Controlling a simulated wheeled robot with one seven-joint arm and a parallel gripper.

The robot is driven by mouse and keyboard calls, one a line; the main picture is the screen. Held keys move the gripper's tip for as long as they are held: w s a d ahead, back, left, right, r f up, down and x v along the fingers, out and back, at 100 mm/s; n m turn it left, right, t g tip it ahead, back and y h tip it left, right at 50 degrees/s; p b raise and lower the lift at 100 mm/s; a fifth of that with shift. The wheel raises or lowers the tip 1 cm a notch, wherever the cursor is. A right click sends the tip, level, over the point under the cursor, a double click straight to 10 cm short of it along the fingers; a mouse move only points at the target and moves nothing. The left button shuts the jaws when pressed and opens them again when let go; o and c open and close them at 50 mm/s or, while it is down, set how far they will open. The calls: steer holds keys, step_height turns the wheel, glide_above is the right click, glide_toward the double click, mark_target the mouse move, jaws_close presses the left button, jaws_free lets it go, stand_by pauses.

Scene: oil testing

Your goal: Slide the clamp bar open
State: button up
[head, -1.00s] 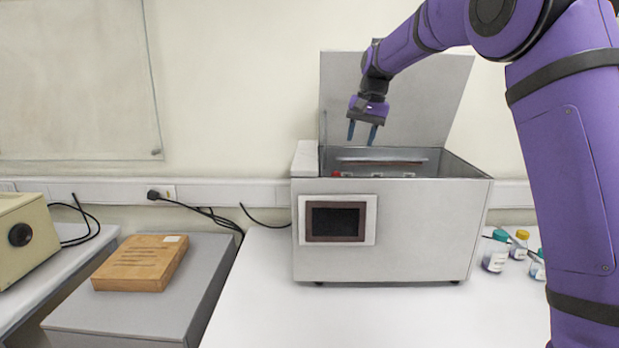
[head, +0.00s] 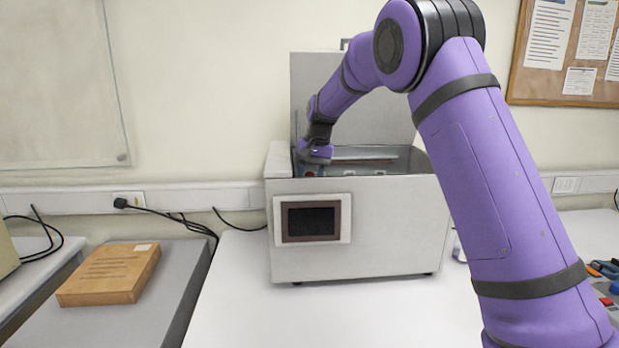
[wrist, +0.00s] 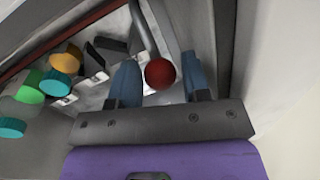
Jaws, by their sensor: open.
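The grey metal box (head: 362,250) stands on the bench with its lid (head: 350,100) raised. A long bar (head: 364,158), probably the clamp bar, lies across the inside near the back. In the wrist view a red ball knob (wrist: 159,73) sits at the end of a grey rod (wrist: 143,30). My gripper (wrist: 159,66) is open, with one blue finger on each side of the knob. I cannot tell if they touch it. In the head view my gripper (head: 308,170) reaches into the left end of the box, its fingertips hidden by the front wall.
The wrist view shows several coloured caps, including a yellow one (wrist: 66,58) and a green one (wrist: 28,88), left of the fingers. The box wall runs close to the right finger. The bench front (head: 300,315) is clear.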

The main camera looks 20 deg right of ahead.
steer(key=shift+f, duration=0.4)
jaws_close()
steer(key=shift+s+a, duration=0.15)
steer(key=shift+s, duration=0.45)
steer(key=shift+s+a, duration=0.15)
steer(key=shift+s, duration=0.45)
jaws_free()
steer(key=shift+s, duration=0.1)
steer(key=shift+r, duration=0.15)
